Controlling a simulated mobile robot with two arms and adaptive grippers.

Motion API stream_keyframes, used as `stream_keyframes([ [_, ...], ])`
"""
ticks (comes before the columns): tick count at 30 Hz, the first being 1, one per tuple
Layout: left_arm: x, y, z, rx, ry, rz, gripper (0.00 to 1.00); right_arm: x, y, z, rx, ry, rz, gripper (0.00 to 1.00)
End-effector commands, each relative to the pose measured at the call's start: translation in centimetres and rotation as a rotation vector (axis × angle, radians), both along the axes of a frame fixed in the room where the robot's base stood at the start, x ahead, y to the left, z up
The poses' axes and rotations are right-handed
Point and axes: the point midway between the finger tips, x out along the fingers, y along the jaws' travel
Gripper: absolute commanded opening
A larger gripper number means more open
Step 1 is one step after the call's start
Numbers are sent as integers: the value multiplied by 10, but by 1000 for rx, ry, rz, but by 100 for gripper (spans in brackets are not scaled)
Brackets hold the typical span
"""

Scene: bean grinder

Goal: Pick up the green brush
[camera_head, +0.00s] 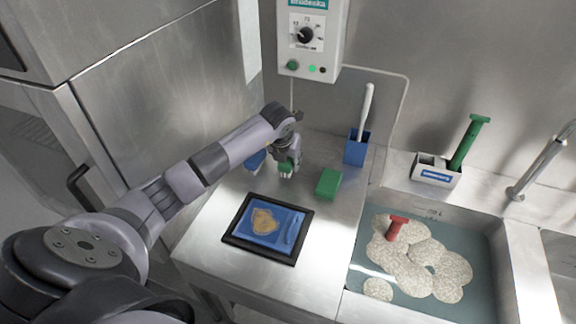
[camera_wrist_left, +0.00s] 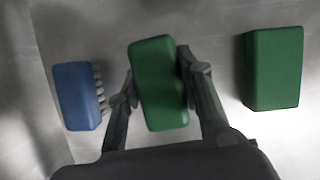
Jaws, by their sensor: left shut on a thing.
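My left gripper (camera_head: 287,170) is over the steel counter, its fingers pointing down. It is shut on a green brush (camera_wrist_left: 158,84), which sits between the two fingers in the left wrist view. In the head view the fingers hide most of that brush. I cannot tell whether it touches the counter. A blue brush (camera_wrist_left: 77,95) with pale bristles lies just left of the gripper; it also shows in the head view (camera_head: 256,160). My right gripper is not in view.
A green block (camera_head: 328,184) lies right of the gripper. A black-framed blue tray (camera_head: 231,236) is in front. A blue holder (camera_head: 356,150) with a white-handled tool stands behind. A sink (camera_head: 362,275) with pale discs and a red tool is at right. A control box (camera_head: 310,50) hangs above.

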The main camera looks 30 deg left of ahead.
Motion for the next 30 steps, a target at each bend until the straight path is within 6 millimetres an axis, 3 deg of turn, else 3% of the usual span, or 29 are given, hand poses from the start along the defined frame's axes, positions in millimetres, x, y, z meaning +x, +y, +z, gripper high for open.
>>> stream_keyframes([
  [12, 2, 1, 113, 2, -10, 0, 5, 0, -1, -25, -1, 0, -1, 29],
  [18, 1, 1, 155, 2, -5, -1, 5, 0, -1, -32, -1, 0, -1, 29],
  [24, 0, 0, 174, 1, -2, -1, 5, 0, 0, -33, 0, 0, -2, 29],
  [30, 0, 0, 178, 1, -1, -1, 5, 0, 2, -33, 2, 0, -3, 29],
])
